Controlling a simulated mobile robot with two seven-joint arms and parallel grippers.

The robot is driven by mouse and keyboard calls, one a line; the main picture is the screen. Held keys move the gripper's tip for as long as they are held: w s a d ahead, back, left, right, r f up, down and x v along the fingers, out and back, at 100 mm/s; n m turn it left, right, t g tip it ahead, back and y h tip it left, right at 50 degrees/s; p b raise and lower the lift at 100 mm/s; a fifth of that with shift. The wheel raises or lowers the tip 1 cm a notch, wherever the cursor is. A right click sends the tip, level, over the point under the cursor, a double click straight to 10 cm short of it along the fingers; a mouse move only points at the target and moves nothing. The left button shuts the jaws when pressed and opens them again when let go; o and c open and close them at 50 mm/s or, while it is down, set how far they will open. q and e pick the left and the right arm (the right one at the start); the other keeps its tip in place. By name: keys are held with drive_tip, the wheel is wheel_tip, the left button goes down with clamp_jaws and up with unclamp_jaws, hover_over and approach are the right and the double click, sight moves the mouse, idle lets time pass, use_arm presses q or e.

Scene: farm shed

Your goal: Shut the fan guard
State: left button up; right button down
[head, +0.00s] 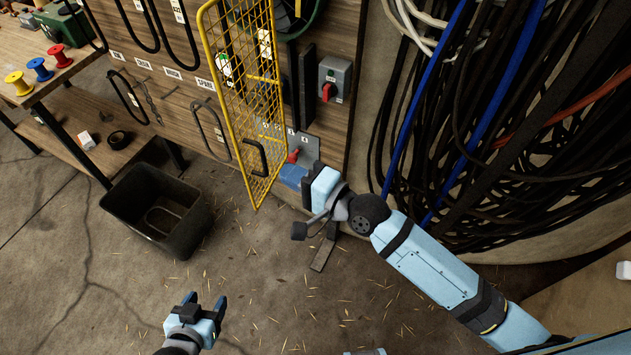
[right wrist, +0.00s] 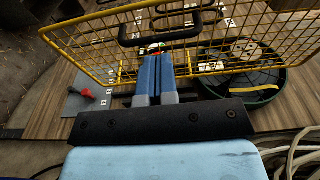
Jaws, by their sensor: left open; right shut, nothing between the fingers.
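The fan guard (head: 240,90), a yellow wire mesh panel with a black handle (head: 254,157), stands swung out from the wooden wall panel. The green round fan housing (head: 287,12) is partly visible behind its top. My right gripper (head: 288,174) is shut and empty, just right of the guard's lower part. In the right wrist view its fingers (right wrist: 154,58) overlap the guard's mesh (right wrist: 95,48), with the handle (right wrist: 172,38) just beyond the tips. I cannot tell whether they touch. My left gripper (head: 206,303) is open and empty, low over the floor, away from the guard.
A grey switch box with a red knob (head: 335,78) and a lower plate with a red lever (head: 293,156) are on the panel. A black bin (head: 155,210) stands on the floor at left, beside a workbench (head: 60,75). Cables (head: 480,130) hang at right.

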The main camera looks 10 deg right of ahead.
drive_tip(key=shift+p+x, duration=0.3)
drive_tip(key=shift+x, duration=1.65)
drive_tip(key=shift+w+a, duration=0.15)
